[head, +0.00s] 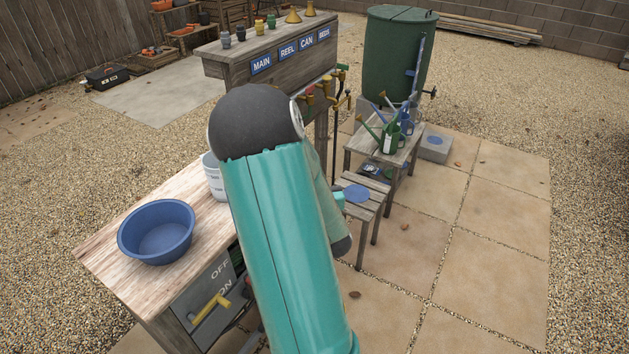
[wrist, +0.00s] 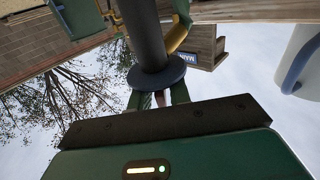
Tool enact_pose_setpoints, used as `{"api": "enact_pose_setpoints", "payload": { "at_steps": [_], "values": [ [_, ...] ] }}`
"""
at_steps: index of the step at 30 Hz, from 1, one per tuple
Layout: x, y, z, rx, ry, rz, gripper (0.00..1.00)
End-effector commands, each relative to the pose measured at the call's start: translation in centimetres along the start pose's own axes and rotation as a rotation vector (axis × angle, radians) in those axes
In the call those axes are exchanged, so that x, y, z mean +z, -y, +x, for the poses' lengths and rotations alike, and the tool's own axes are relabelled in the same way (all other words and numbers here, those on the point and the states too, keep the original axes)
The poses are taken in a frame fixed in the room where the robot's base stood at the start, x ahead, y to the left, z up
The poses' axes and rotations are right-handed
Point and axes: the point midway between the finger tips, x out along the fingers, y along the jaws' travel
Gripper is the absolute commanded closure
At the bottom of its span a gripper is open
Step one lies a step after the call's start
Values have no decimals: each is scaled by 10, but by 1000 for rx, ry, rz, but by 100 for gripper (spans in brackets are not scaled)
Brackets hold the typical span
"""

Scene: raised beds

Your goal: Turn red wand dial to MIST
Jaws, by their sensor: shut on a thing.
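In the wrist view my gripper (wrist: 158,98) has its two green fingers closed below a dark round collar. A thick black cylinder (wrist: 143,30) rises from this collar; it looks like part of the wand. A narrow reddish piece (wrist: 160,99) shows between the fingers and seems to be the red dial, mostly hidden. My gripper is shut on it. No MIST mark or pointer can be read, so the dial's setting cannot be told. In the head view my arm hides the gripper and the wand.
A blue basin (head: 157,231) stands on the wooden bench (head: 104,237), above a yellow OFF/ON lever (head: 208,308). A labelled board (head: 276,62) with brass taps stands behind. Watering cans (head: 390,134) are on a slatted table near a green barrel (head: 398,55).

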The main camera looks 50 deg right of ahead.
Motion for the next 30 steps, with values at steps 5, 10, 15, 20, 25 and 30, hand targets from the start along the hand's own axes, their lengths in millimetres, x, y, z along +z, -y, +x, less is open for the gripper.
{"api": "enact_pose_setpoints", "payload": {
  "at_steps": [5, 10, 15, 20, 25, 30],
  "values": [
    [0, 0, 0, -34, -1, 0, 100],
    [0, 0, 0, -50, 0, 1, 100],
    [0, 0, 0, -51, 0, 0, 100],
    [0, 0, 0, -51, 0, 0, 100],
    [0, 0, 0, -51, -1, 0, 100],
    [0, 0, 0, -51, -1, 0, 100]
  ]
}}
